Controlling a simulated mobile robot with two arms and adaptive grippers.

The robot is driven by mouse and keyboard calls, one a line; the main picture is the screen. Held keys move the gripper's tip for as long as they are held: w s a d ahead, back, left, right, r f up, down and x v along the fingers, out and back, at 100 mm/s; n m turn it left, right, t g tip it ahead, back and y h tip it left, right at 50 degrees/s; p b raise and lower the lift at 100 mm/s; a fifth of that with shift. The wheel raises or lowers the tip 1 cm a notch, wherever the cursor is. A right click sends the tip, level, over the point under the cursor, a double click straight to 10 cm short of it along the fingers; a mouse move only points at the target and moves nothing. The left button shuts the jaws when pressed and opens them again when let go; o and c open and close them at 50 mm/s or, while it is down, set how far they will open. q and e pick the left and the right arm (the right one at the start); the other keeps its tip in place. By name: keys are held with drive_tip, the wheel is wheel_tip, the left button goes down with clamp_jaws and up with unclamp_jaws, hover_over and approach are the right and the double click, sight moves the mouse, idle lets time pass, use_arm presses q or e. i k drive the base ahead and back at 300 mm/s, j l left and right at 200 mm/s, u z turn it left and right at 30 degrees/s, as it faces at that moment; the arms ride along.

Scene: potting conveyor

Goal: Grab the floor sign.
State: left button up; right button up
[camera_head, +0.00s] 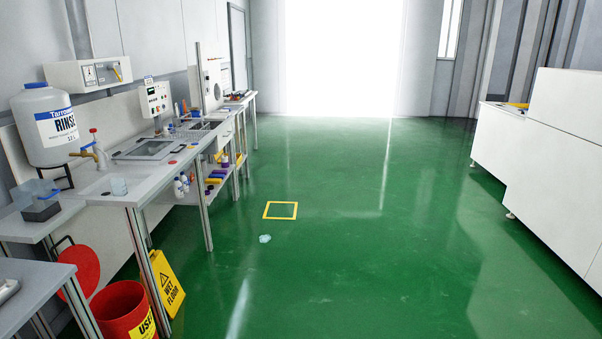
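The floor sign (168,283) is a yellow panel with a black warning triangle and the words "WET FLOOR". In the head view it is at the lower left, leaning at a tilt beside a metal leg of the long bench. The red bin stands just to its left, close to it. I cannot tell whether the sign touches the bench leg. Neither of my grippers shows in the head view.
A red bin (124,312) and a round red disc (79,271) are near the sign. The long bench (128,196) runs along the left wall. A yellow floor square (281,210) and a small pale puddle (265,238) mark otherwise open green floor (370,260). White cabinets (560,150) stand right.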

sight(172, 293)
drive_tip(key=i, duration=1.65)
drive_tip(key=i+l, duration=0.1)
drive_tip(key=i, duration=1.5)
drive_tip(key=i+u, duration=0.1)
drive_tip(key=i, duration=1.55)
drive_tip(key=i+l+u, duration=0.2)
drive_tip(key=i+u, duration=0.3)
drive_tip(key=i, duration=0.15)
drive_tip(key=i+l+u, duration=1.05)
drive_tip(key=u, duration=2.55)
drive_tip(key=z, duration=0.45)
